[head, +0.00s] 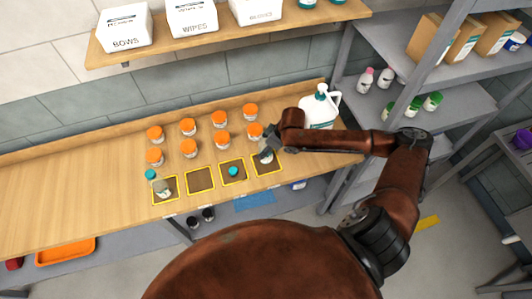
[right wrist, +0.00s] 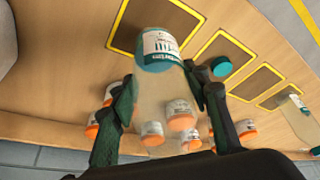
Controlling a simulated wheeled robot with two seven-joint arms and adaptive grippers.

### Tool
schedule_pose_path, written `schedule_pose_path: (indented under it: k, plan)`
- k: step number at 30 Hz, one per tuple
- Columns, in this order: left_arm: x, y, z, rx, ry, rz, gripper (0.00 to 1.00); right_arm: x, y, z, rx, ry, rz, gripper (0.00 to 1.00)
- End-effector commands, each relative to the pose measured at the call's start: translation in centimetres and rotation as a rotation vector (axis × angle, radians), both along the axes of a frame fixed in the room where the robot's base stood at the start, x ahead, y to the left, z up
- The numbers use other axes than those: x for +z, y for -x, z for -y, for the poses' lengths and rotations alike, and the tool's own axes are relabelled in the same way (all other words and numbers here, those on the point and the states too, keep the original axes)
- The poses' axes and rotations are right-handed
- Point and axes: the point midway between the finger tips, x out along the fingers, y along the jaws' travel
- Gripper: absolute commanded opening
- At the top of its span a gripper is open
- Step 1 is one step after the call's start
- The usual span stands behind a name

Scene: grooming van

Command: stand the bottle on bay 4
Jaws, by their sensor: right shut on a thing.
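A clear bottle with a white and teal label (right wrist: 160,48) is between the fingers of my right gripper (right wrist: 165,95), which is shut on it. In the head view my right gripper (head: 268,148) is at the rightmost yellow-outlined bay (head: 268,168), with the bottle (head: 266,157) partly hidden under it. The bottle looks about upright at that bay's far side; I cannot tell whether its base touches the bench. The bay numbers are not readable. My left gripper is not in view.
A similar bottle (head: 162,187) stands on the leftmost bay. Orange-lidded jars (head: 188,148) stand behind. A white jug (head: 319,108) stands behind my right forearm.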

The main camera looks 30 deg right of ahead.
Motion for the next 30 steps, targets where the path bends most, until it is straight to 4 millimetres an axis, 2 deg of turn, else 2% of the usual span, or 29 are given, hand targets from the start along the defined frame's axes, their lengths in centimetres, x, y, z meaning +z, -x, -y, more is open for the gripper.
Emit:
schedule_pose_path:
  k: [3,6,16,17,24,30]
  plan:
    - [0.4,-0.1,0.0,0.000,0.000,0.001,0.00,-1.9,0.2,-0.1,-0.001,-0.001,-0.005,0.20]
    - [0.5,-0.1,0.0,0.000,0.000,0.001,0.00,-2.8,0.2,-0.1,0.000,-0.002,-0.003,0.20]
    - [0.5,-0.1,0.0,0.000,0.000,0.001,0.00,-3.2,0.2,-0.1,0.000,-0.001,-0.003,0.20]
    - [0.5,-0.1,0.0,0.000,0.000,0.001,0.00,-3.1,0.2,-0.1,-0.001,0.000,-0.002,0.45]
    - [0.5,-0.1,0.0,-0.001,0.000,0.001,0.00,-3.1,0.2,-0.1,-0.001,0.000,-0.002,0.61]
    - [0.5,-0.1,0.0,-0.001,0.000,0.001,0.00,-3.1,0.2,-0.1,0.000,-0.001,-0.003,0.61]
